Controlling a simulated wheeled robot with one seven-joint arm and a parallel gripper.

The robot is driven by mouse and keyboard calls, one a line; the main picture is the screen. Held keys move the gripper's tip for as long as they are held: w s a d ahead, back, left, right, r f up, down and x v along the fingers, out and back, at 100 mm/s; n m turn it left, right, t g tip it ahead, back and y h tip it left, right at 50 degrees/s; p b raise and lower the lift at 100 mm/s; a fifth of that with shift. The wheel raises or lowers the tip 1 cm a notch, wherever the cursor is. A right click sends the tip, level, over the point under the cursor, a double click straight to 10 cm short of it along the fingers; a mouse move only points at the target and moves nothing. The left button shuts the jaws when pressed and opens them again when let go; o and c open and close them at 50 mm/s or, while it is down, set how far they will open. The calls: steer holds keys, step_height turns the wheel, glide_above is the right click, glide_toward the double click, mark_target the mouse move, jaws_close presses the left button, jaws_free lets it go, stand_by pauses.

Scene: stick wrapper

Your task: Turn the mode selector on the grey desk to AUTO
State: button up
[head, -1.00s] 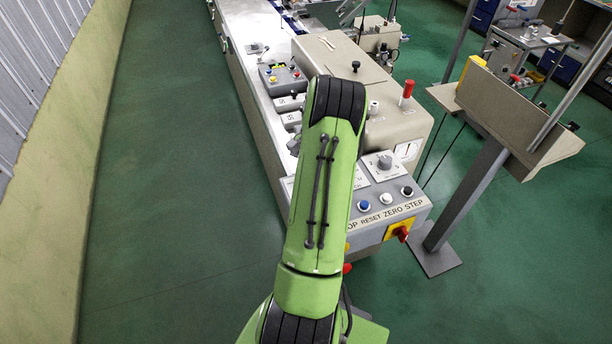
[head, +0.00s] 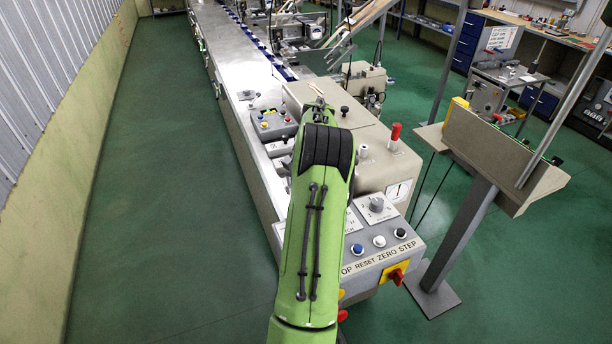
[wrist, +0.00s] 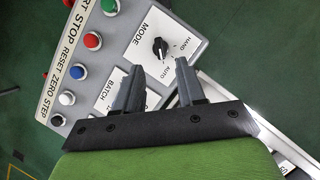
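The mode selector (wrist: 160,47) is a black rotary knob on a pale plate marked MODE, HAND and AUTO, seen in the wrist view. I cannot tell for sure which mark its pointer faces. My gripper (wrist: 157,76) is open and empty. Its two dark fingers reach toward the plate, with the knob ahead of the gap between them. I see no contact with the knob. The grey desk (head: 385,262) shows in the head view, where my green arm hides the selector and the gripper.
Red, green and blue buttons (wrist: 93,40) and white and black ones line the desk edge. A BATCH plate (wrist: 112,92) lies beside the left finger. In the head view, a numbered dial (head: 376,204), a red-yellow switch (head: 396,276) and a stand (head: 470,215) are on the right.

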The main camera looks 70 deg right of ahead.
steer(key=p+v, duration=0.2)
steer(key=v, duration=0.6)
steer(key=shift+d+r, duration=0.15)
steer(key=shift+r, duration=0.2)
